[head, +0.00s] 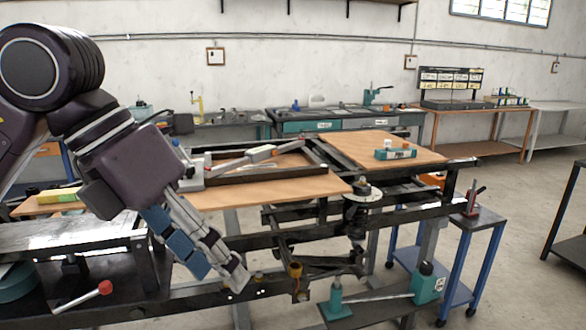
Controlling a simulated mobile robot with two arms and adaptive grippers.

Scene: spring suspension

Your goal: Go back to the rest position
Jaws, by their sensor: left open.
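My left arm comes in from the left, and its gripper (219,272) points down and to the right in front of the black metal frame (300,238). Its fingers are apart and I see nothing between them. The gripper hides part of the frame behind it. A dark upright part with a round disc on top, which looks like the spring suspension (359,208), stands in the frame to the right of the gripper, clear of it. My right gripper does not show.
A wooden board (375,150) on the frame carries a small teal and white item (395,152). Workbenches line the back wall.

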